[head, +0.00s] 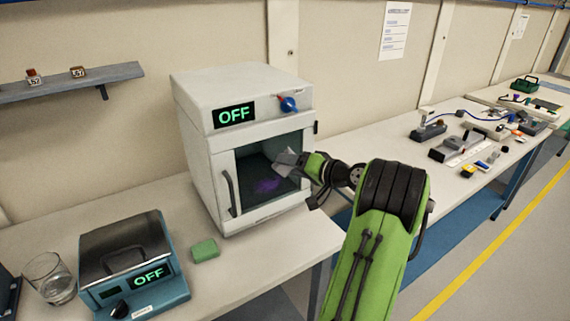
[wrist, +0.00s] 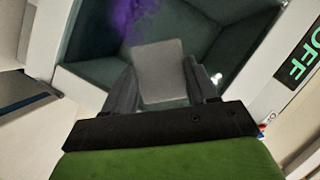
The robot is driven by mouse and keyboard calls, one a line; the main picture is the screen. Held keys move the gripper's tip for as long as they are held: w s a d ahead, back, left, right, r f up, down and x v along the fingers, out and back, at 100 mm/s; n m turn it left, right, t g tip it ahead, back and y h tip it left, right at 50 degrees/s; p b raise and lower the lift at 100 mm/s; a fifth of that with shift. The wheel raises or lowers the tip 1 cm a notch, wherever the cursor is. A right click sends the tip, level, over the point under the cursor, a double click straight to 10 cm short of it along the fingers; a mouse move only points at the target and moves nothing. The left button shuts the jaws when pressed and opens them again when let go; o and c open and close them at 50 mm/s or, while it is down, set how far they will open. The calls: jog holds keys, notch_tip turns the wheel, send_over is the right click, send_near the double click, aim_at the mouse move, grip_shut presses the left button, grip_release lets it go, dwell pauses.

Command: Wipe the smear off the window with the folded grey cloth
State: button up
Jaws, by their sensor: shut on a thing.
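The window (head: 254,172) is the dark glass front of a white cabinet (head: 203,115). A purple smear (head: 268,185) is on its lower part; it also shows at the top of the wrist view (wrist: 130,18). My gripper (head: 297,165) is at the window's right side, shut on the folded grey cloth (head: 286,156). In the wrist view the cloth (wrist: 160,68) sticks out beyond the fingers, with the smear up and left of it. I cannot tell whether the cloth touches the glass.
The cabinet has a vertical handle (head: 231,193) left of the window and a blue knob (head: 288,103) above. On the bench stand a green sponge-like block (head: 205,250), a blue device (head: 135,268) and a glass (head: 50,278). A shelf (head: 60,88) is at upper left.

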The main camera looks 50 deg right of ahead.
jog(key=shift+s+d+p, duration=0.2)
jog(key=shift+d+p, duration=0.1)
jog(key=shift+d, duration=0.3)
jog(key=shift+s+d+p, duration=0.15)
jog(key=shift+d+p, duration=0.1)
jog(key=shift+d, duration=0.35)
jog(key=s+a+b, duration=0.2)
jog(key=s, duration=0.3)
jog(key=shift+s, duration=0.35)
jog(key=shift+s+f, duration=0.1)
jog(key=s, duration=0.1)
jog(key=s+b, duration=0.1)
jog(key=shift+s+a, duration=0.3)
jog(key=shift+a, duration=0.05)
